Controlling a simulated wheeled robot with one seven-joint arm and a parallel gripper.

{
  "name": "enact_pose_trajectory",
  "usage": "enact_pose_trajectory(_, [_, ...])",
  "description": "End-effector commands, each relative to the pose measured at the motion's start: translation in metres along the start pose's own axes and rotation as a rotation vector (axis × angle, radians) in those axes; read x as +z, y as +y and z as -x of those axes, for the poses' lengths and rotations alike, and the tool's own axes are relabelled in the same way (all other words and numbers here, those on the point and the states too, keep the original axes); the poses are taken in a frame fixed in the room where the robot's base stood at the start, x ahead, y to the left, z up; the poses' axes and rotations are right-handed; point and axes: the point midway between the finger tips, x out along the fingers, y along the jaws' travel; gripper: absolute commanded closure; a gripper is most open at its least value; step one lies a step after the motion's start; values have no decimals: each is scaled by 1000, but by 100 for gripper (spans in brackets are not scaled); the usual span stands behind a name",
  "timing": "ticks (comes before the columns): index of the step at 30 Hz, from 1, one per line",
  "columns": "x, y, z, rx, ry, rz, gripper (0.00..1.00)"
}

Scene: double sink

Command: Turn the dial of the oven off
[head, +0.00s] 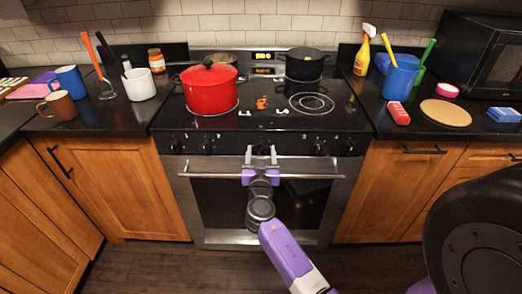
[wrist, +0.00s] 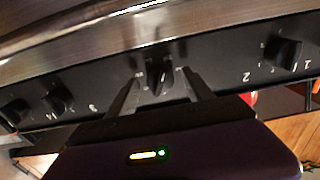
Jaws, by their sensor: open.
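The oven (head: 262,225) stands in the middle of the head view, with a black control panel and a row of dials above its long silver handle. In the wrist view, the middle dial (wrist: 159,77) is a black knob with white marks around it. My gripper (wrist: 161,82) is open, with one fingertip on each side of this dial. I cannot tell whether the fingers touch it. In the head view my gripper (head: 260,152) is at the middle of the panel, just above the handle, and largely hides that dial.
Other dials sit on both sides, one at the right of the wrist view (wrist: 284,50) and one at the left (wrist: 57,100). The oven handle (head: 315,170) runs close by my gripper. A red pot (head: 209,90) and a black pot (head: 305,64) stand on the stovetop.

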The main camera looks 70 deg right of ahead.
Motion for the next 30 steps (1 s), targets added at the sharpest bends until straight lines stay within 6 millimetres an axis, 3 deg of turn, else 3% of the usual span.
enact_pose_trajectory(10, [0, 0, -5, -1, 0, 0, 40])
enact_pose_trajectory(19, [0, 0, -5, -1, 0, 0, 99])
enact_pose_trajectory(30, [2, 0, -4, -1, 0, 57, 100])
